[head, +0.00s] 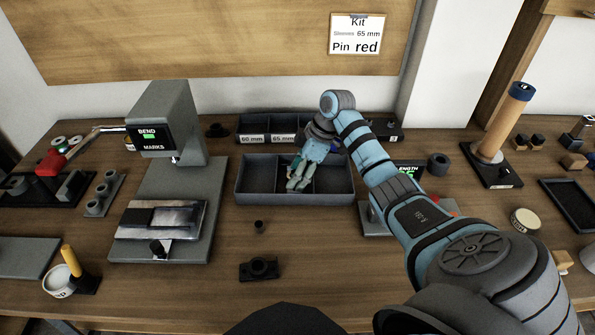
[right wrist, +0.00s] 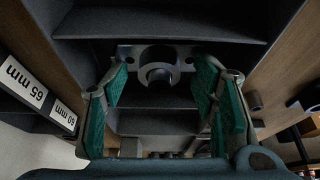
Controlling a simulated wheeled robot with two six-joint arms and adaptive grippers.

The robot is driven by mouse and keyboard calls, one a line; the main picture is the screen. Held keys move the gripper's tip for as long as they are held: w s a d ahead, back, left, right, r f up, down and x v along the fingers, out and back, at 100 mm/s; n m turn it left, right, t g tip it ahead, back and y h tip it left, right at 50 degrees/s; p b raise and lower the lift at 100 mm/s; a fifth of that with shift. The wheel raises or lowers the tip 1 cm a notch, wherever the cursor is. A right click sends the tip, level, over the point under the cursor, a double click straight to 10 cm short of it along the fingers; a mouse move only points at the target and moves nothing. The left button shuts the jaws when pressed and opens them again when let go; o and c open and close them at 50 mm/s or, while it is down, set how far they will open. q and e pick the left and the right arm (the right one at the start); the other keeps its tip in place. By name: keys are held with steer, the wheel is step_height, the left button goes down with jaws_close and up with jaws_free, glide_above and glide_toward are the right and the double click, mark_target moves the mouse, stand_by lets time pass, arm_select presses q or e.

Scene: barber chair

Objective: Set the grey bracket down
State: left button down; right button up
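The grey bracket (right wrist: 184,57) shows in the right wrist view as a flat plate with a round bore in the middle and small holes near its ends. In the head view my right gripper (head: 298,182) reaches down into the middle of a dark divided tray (head: 325,199). There the fingers hide most of the bracket. I cannot tell if the bracket touches the tray floor. My left gripper is not in view.
Behind the tray stands a bin row (head: 254,125) labelled 60 mm and 65 mm. A bending machine (head: 165,120) stands to the left. A dark bracket-like block (head: 259,269) and a small cylinder (head: 259,226) lie in front. A wooden post (head: 502,125) stands at right.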

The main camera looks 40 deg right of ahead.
steer(key=p+v, duration=0.2)
steer(key=v, duration=1)
steer(key=shift+r, duration=0.15)
